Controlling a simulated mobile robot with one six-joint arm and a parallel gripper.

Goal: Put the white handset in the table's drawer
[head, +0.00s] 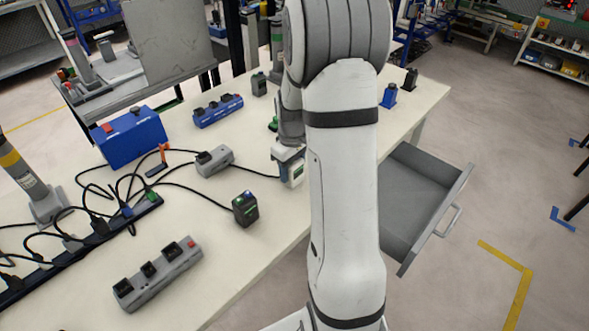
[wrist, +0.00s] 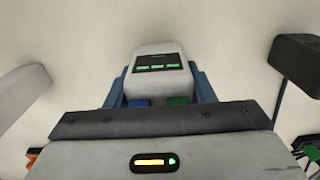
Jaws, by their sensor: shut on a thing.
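The white handset (wrist: 158,52), with a dark screen and green lettering, is between the blue fingers of my gripper (wrist: 157,88) in the wrist view. My gripper is shut on it. In the head view, my gripper (head: 287,152) is at the table, behind and left of my forearm, with a little of the handset (head: 296,173) showing below it. I cannot tell whether the handset touches the tabletop. The table's grey drawer (head: 416,192) is pulled open at the right side and looks empty; my forearm hides its left part.
The white table (head: 225,277) carries a grey power strip (head: 157,272), a black charger (head: 245,208), a grey box (head: 214,161), a blue case (head: 130,137) and a blue strip (head: 218,110). Black cables cross the left side.

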